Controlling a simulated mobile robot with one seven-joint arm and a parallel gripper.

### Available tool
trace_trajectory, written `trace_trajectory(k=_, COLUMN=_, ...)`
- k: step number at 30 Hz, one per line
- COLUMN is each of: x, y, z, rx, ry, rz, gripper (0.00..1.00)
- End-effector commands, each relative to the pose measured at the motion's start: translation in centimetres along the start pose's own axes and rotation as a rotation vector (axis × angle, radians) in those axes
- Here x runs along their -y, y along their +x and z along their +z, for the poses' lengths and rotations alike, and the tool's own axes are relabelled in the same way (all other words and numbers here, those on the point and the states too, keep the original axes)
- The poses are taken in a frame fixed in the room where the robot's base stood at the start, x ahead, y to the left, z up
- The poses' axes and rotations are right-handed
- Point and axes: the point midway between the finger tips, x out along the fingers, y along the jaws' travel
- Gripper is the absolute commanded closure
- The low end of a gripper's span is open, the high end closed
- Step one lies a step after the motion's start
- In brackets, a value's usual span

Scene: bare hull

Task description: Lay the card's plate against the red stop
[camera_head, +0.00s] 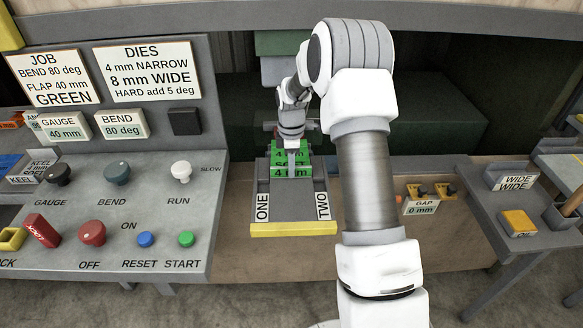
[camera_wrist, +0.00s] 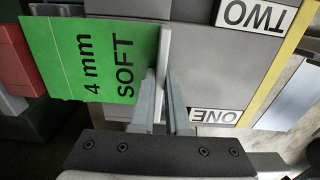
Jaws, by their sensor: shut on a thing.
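The job card (camera_head: 54,78) reads bend 80 deg, flap 40 mm, green. A green plate (camera_wrist: 95,62) marked "4 mm SOFT" lies over the grey bed; it also shows in the head view (camera_head: 279,147). My gripper (camera_head: 292,170) is at the plate, and its fingers (camera_wrist: 161,105) are shut on a thin grey upright piece at the plate's edge. The red stop (camera_wrist: 14,62) is beside the plate's far edge in the wrist view. I cannot tell whether they touch. In the head view my arm hides part of that area.
The grey bed (camera_head: 288,207) has "ONE" and "TWO" side labels and a yellow front edge (camera_head: 293,230). A control panel (camera_head: 120,215) with knobs stands at left. A gap dial label (camera_head: 421,208) reads 0 mm. A side table (camera_head: 513,220) stands at right.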

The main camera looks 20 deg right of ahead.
Motion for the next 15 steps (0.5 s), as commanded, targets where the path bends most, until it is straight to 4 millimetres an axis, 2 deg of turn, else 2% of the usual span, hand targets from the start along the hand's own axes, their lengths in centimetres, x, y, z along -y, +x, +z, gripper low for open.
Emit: trace_trajectory(k=15, x=-0.82, y=0.0, z=0.0, rx=0.0, ry=0.0, rz=0.001, gripper=1.0)
